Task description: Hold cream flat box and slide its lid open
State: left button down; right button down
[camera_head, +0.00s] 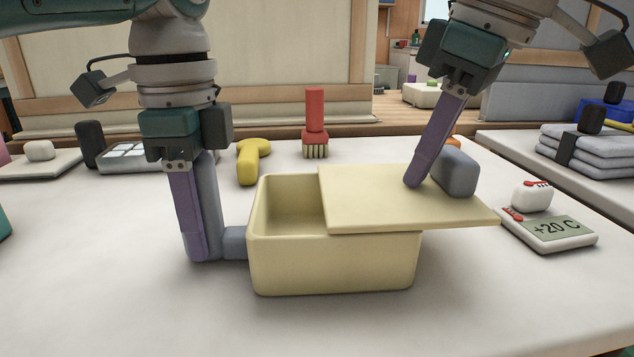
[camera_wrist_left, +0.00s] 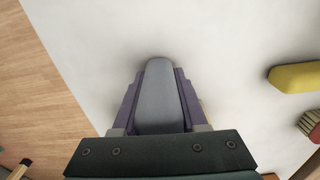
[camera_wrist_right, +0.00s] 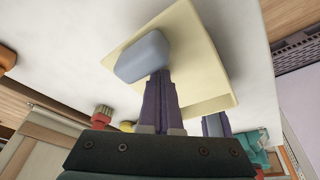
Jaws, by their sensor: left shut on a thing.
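The cream flat box (camera_head: 330,265) stands upright on the white table. Its cream lid (camera_head: 375,205) lies over the right part and overhangs the right side, leaving the left part of the inside uncovered. The lid also shows in the right wrist view (camera_wrist_right: 200,65). My left gripper (camera_head: 205,252) is shut on the grey-blue handle (camera_head: 235,242) at the box's left side; the handle fills the jaws in the left wrist view (camera_wrist_left: 158,95). My right gripper (camera_head: 414,182) is shut and empty, its tips at the lid, just left of the grey-blue knob (camera_head: 459,171). Touching cannot be told.
A white device with a display (camera_head: 552,230) stands close to the lid's right end. Folded grey towels (camera_head: 590,150) are at the right. The table front is clear.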

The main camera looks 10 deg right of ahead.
jog(key=shift+s+d+f, duration=0.1)
jog(key=shift+d+f, duration=0.05)
jog(key=shift+d, duration=0.8)
jog(key=shift+s+d+f, duration=0.15)
jog(key=shift+d+f, duration=0.05)
jog(key=shift+d, duration=0.8)
jog(key=shift+s+d+f, duration=0.1)
jog(key=shift+d+f, duration=0.05)
jog(key=shift+d, duration=0.8)
pick_arm(q)
jog(key=shift+d, duration=0.1)
pick_arm(e)
jog(key=shift+a+r, duration=0.1)
jog(key=shift+a, duration=0.05)
jog(key=shift+a+r, duration=0.2)
jog(key=shift+r, duration=0.55)
jog(key=shift+w+r, duration=0.1)
jog(key=shift+r, duration=1.1)
jog(key=shift+a+r, duration=0.25)
jog(key=shift+r, duration=0.65)
jog(key=shift+a+r, duration=0.25)
jog(key=shift+r, duration=0.6)
pick_arm(q)
jog(key=shift+c, duration=1.8)
grip_release()
jog(key=shift+s, duration=0.1)
